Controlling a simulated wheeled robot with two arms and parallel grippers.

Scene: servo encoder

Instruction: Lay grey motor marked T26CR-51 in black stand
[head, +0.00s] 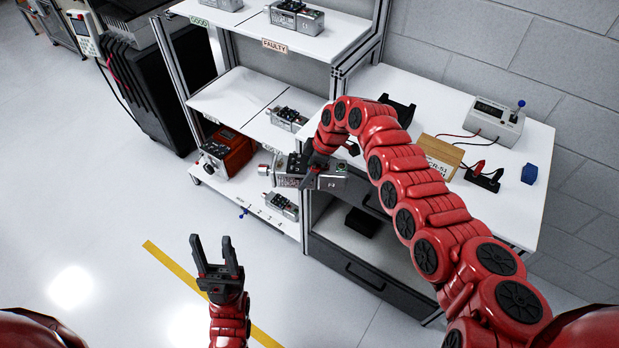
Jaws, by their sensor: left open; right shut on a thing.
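My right gripper (315,168) is shut on a grey motor (331,181) and holds it in the air in front of the shelf unit and the bench's left end. The motor's marking is too small to read. A black stand-like object (399,108) is on the white bench, partly hidden behind my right arm. A tan card holder (441,152) beside the arm shows a label ending in "CR-51"; the rest is covered.
Other grey motors stand on the shelves, including one on the middle shelf (287,118) and one low down (282,206). A meter box (495,121), a black holder with red plug (483,178) and a blue block (529,174) occupy the white bench (510,217). Drawers are below.

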